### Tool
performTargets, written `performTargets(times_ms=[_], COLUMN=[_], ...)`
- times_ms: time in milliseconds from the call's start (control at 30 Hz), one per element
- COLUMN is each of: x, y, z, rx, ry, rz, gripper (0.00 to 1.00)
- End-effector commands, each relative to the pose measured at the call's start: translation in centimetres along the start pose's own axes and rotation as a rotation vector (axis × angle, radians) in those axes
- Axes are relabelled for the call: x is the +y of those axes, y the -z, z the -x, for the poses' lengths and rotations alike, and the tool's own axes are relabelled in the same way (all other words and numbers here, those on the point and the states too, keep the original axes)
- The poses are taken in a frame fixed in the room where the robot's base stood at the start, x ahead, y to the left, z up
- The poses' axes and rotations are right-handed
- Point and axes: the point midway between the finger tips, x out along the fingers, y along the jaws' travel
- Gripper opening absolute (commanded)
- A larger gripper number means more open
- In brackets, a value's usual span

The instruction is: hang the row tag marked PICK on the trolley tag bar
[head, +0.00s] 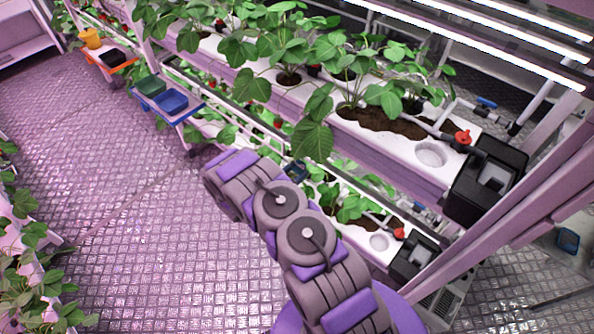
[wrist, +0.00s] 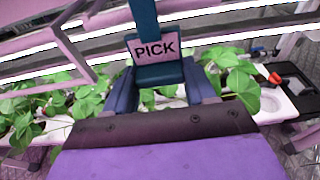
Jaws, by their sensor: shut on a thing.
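The row tag marked PICK (wrist: 154,48) is in the wrist view, a pale pink face in a dark blue-teal frame with a strip rising above it. My gripper (wrist: 162,88) is shut on the tag's lower part, between its two dark blue fingers. The lettering faces the wrist camera and reads upright. In the head view I see my arm, but cannot make out the tag or the fingertips. Two small trolleys stand along the rack at upper left, one blue-edged (head: 186,114) and one orange-edged (head: 107,66). I cannot pick out a tag bar on either.
A white planting rack (head: 415,172) with strawberry plants runs diagonally on the right, with a black box (head: 485,180) at its near end. Another planted row (head: 38,262) lines the left edge. The metal-plate aisle floor (head: 110,190) between them is clear.

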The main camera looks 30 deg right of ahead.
Motion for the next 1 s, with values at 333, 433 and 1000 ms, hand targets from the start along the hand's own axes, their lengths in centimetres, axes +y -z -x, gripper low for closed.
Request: performTargets(times_ms=[333, 433, 1000], x=[0.0, 0.0, 0.0], y=[0.3, 0.4, 0.9], z=[1.6, 2.0, 4.6], rx=[0.000, 0.000, 0.000], ry=[-0.001, -0.001, -0.001], rz=[0.001, 0.000, 0.000], gripper=[0.28, 0.28, 0.28])
